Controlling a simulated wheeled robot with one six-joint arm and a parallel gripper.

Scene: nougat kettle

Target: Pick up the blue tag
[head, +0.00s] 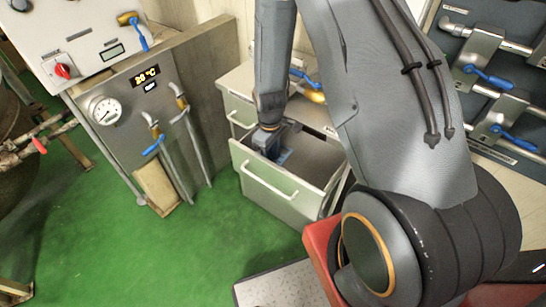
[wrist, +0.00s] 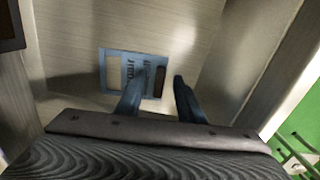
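The blue tag (wrist: 118,72) lies flat on the bottom of an open drawer, with dark printing and a pale patch at its left end. In the head view the tag (head: 285,156) shows as a small blue patch inside the drawer (head: 275,193). My gripper (wrist: 158,82) is open, its two dark fingers apart and pointing at the tag's right part. The left finger overlaps the tag's lower edge in the wrist view; I cannot tell whether it touches. In the head view my gripper (head: 266,140) reaches down into the drawer.
The drawer walls stand close around my gripper. A cabinet top with a yellow and blue valve (head: 313,95) is behind it. A grey panel with a gauge (head: 105,110) and pipes stands at left. Green floor (head: 190,255) is clear in front of the drawer.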

